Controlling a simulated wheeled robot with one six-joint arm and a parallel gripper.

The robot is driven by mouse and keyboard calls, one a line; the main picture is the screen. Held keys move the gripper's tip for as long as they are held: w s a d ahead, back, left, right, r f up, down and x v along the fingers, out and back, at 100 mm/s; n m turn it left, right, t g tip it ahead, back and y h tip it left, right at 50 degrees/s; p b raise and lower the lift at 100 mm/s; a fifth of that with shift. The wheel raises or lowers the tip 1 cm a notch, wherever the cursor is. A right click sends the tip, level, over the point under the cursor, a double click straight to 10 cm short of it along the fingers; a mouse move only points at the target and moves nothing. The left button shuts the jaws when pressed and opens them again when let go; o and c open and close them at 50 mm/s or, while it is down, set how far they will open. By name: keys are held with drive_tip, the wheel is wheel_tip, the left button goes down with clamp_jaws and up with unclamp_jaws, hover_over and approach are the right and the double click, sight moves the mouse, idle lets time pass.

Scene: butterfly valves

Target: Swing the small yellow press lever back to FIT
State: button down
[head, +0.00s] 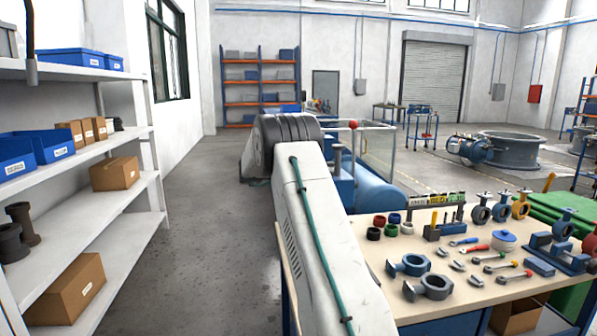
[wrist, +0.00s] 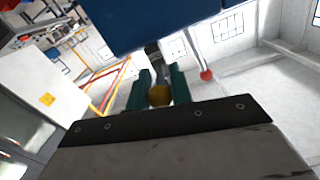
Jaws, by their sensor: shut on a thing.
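In the wrist view, my gripper (wrist: 160,92) shows two dark green fingers on either side of a round, dull yellow knob (wrist: 159,96). They are shut on this knob of the small yellow press lever. The rest of the lever is mostly hidden by the fingers and the knob. A large blue part of the press (wrist: 175,25) hangs close above the fingers. In the head view, the blue press (head: 343,178) stands just beyond my arm. My arm hides the gripper, the yellow lever and any FIT mark there.
A red ball on a pale rod (wrist: 207,75) is close right of the fingers and also shows in the head view (head: 352,125). A bench (head: 380,255) with valves and tools stands to the right. White shelves (head: 130,205) line the left; the floor between is clear.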

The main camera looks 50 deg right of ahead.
drive_tip(key=shift+s+d, duration=0.1)
drive_tip(key=c, duration=1.3)
unclamp_jaws()
drive_tip(key=shift+d, duration=0.1)
drive_tip(key=v, duration=0.8)
